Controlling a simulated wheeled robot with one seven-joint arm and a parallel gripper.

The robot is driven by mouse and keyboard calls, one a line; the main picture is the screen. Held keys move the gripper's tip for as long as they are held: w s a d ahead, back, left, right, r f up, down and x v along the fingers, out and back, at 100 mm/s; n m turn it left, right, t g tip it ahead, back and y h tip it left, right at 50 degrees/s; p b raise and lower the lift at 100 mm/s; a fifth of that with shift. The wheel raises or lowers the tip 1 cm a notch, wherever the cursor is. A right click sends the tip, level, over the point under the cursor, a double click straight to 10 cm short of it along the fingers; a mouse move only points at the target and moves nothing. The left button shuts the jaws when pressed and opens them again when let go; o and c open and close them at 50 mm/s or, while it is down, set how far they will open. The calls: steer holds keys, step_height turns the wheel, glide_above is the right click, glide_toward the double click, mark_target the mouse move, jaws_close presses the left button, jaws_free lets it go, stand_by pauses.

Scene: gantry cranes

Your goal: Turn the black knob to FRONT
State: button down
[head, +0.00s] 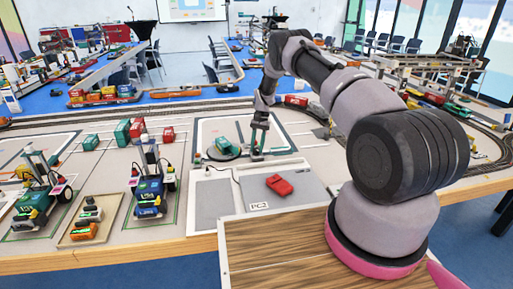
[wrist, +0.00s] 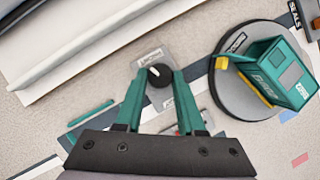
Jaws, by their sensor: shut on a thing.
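The black knob (wrist: 160,76) sits on a small grey plate in the wrist view, with a white mark on its upper left part. Small labels lie above and below it, too small to read. My gripper (wrist: 161,84) has its two green fingers on either side of the knob, shut on it.
A dark round turntable (wrist: 226,96) carrying a green container (wrist: 282,72) stands close to the right of my gripper in the wrist view. A green stick (wrist: 91,113) lies to the left. In the head view a red piece (head: 280,184) lies on the grey PC2 pad (head: 232,200) in front.

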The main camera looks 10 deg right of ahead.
steer(key=shift+d+m+t+y, duration=0.1)
steer(key=shift+m+t+y, duration=0.45)
steer(key=shift+m, duration=1.35)
steer(key=c, duration=0.5)
jaws_free()
steer(key=shift+s, duration=0.1)
steer(key=shift+r, duration=0.1)
steer(key=v, duration=1)
steer(key=shift+d+r, duration=0.2)
steer(key=shift+r, duration=0.05)
steer(key=shift+r, duration=0.1)
